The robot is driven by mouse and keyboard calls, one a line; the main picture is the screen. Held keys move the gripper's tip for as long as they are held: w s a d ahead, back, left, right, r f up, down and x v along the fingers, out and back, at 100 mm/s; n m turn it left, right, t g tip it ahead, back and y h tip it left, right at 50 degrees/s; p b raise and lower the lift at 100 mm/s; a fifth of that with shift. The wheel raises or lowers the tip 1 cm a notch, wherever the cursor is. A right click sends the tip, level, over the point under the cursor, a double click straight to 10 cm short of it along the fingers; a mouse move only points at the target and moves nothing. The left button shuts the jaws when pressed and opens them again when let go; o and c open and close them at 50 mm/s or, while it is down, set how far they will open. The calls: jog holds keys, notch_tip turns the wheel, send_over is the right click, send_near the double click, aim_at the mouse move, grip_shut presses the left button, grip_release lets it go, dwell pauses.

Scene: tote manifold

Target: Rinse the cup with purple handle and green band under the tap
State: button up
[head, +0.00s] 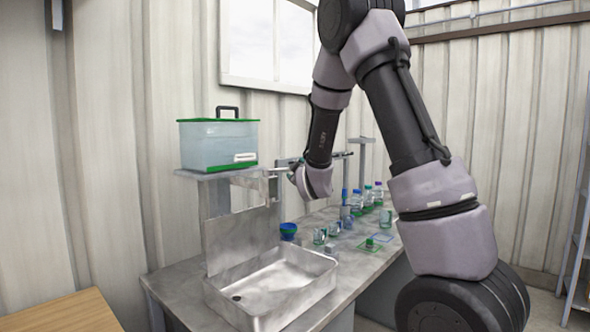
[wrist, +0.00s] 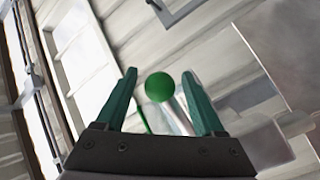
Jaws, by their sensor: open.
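My gripper (head: 282,171) is at the right end of the shelf under the tote, over the far side of the sink. In the wrist view my gripper (wrist: 160,75) is open, with its two green fingers apart. A round green knob (wrist: 159,87) shows between the fingers, with a pale bar below it; I cannot tell whether it belongs to the tap. Several small cups, such as one clear cup (head: 319,237), stand on the counter right of the sink. They are too small to tell which has a purple handle and green band.
A metal sink (head: 318,263) is set in the grey counter (head: 185,270). A clear tote (head: 215,150) with a green lid stands on a shelf above it. A blue bowl (head: 288,229) stands behind the sink. Several bottles (head: 356,201) stand farther right.

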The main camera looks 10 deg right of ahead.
jog(key=s, duration=0.8)
jog(key=shift+a, duration=0.1)
jog(key=s+d+r+m+g+y, duration=0.1)
jog(key=s+m+g, duration=0.4)
jog(key=s, duration=0.9)
jog(key=s+d+r+m+g+y, duration=0.1)
jog(key=s+r+m+g, duration=0.3)
jog(key=s+m, duration=0.4)
jog(key=s+d+g, duration=0.1)
jog(key=s, duration=0.6)
jog(key=shift+r+y, duration=0.15)
jog(key=shift+y, duration=0.15)
jog(key=shift+s+a+g, duration=0.15)
jog(key=shift+s+g, duration=0.25)
jog(key=shift+s, duration=0.25)
jog(key=c, duration=0.4)
jog(key=shift+s+m, duration=0.15)
jog(key=shift+m, duration=0.15)
jog(key=shift+c, duration=1.4)
